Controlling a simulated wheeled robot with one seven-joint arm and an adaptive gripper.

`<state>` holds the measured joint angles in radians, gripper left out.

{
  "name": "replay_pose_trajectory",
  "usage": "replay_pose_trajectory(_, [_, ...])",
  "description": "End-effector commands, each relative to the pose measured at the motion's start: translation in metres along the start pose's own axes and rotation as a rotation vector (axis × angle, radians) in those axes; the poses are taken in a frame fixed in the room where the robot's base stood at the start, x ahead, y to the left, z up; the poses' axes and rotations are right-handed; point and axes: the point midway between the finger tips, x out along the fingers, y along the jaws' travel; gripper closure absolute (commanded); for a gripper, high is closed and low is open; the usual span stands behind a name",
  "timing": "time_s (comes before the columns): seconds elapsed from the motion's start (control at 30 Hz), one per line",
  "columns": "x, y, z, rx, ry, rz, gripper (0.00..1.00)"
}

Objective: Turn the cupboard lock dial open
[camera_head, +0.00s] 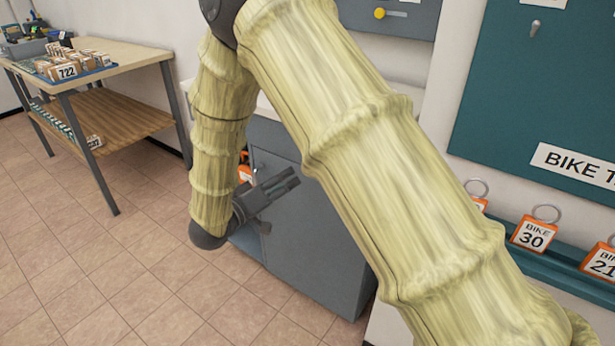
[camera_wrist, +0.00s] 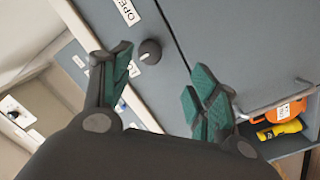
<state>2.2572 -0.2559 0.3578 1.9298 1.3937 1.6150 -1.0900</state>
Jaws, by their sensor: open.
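The grey cupboard (camera_head: 310,245) stands low against the wall, partly behind my arm. Its lock dial (camera_wrist: 149,52), a small dark round knob with a pale mark, is on the grey door in the wrist view, beside a white label reading OPEN (camera_wrist: 126,11). My gripper (camera_wrist: 160,76) is open and empty, with green pads. The dial shows beyond the gap between the fingers, closer to the left finger, and looks apart from both. In the head view my gripper (camera_head: 285,186) is in front of the cupboard; the dial is hidden there.
A bar handle (camera_wrist: 270,104) and an open compartment with orange and yellow items (camera_wrist: 280,130) are right of the dial. A wooden table (camera_head: 120,58) with parcels stands left. Bike tags (camera_head: 533,233) hang on the right wall. The tiled floor (camera_head: 130,260) is clear.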

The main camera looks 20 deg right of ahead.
Motion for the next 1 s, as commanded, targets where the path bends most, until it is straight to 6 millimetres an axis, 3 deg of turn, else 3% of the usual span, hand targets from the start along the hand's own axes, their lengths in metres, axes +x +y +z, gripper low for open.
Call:
replay_pose_trajectory(0.13, [-0.007,0.006,-0.009,-0.009,-0.016,0.050,0.40])
replay_pose_trajectory(0.27, [0.001,0.009,-0.010,-0.013,-0.021,0.058,0.40])
replay_pose_trajectory(0.7, [0.068,0.012,-0.008,-0.010,-0.021,0.056,0.40])
replay_pose_trajectory(1.0, [0.096,0.013,-0.008,-0.012,-0.020,0.054,0.40])
